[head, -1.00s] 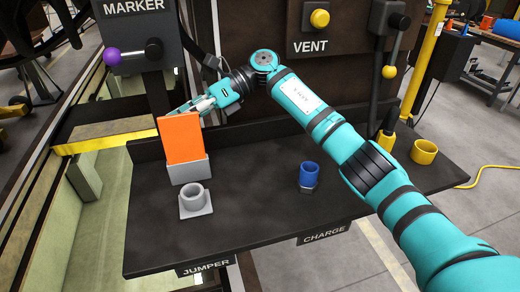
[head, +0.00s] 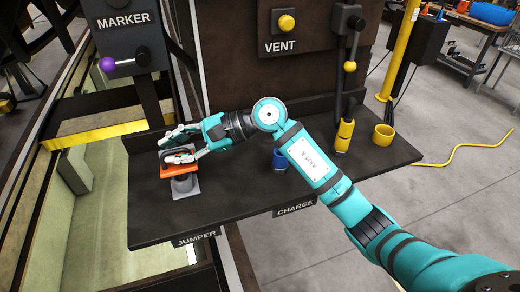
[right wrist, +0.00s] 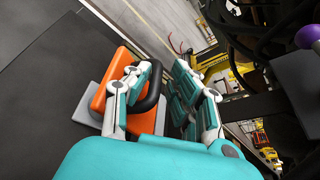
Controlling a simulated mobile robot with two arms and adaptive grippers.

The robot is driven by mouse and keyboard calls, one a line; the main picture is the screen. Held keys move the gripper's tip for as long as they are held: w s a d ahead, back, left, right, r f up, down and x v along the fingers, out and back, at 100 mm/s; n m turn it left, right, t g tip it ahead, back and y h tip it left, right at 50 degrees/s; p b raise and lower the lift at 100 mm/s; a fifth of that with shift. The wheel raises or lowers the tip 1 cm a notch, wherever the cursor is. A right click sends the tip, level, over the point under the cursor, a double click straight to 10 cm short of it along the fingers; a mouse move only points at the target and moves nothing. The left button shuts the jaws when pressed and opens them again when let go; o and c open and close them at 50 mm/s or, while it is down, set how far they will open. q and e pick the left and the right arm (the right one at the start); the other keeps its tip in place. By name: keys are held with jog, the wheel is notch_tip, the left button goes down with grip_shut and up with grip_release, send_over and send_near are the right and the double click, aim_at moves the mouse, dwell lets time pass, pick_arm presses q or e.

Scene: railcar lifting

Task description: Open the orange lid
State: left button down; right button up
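The orange lid (head: 180,171) lies lowered, roughly flat, over the grey jumper socket (head: 185,187) at the left of the dark shelf. A dark loop shows on its upper face. The lid (right wrist: 99,98) and the black loop (right wrist: 153,92) also show in the right wrist view. My right gripper (head: 181,145) is open at the lid, one finger over it by the loop and the other behind its far side. I cannot tell whether a finger touches the loop. The lid's hinge side is partly hidden by the fingers. My left gripper is not in view.
A blue socket (head: 279,160) stands behind my right arm. A yellow plug (head: 344,134) and a yellow ring (head: 383,134) are at the shelf's right. The marker lever's purple knob (head: 107,65) and the yellow vent button (head: 287,23) are above. The shelf's front left is clear.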

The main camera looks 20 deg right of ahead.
aim_at(170, 168)
jog(key=shift+s+f+n+t, duration=0.4)
jog(key=shift+s+f+n, duration=0.3)
jog(key=shift+s+n, duration=0.1)
jog(key=shift+s+f+n+t+y+p, duration=0.35)
jog(key=shift+f+n+t+y+p, duration=0.15)
jog(key=shift+f+n, duration=0.3)
jog(key=b+v, duration=0.6)
jog(key=v, duration=1.1)
jog(key=shift+b, duration=0.35)
jog(key=shift+s+d, duration=0.1)
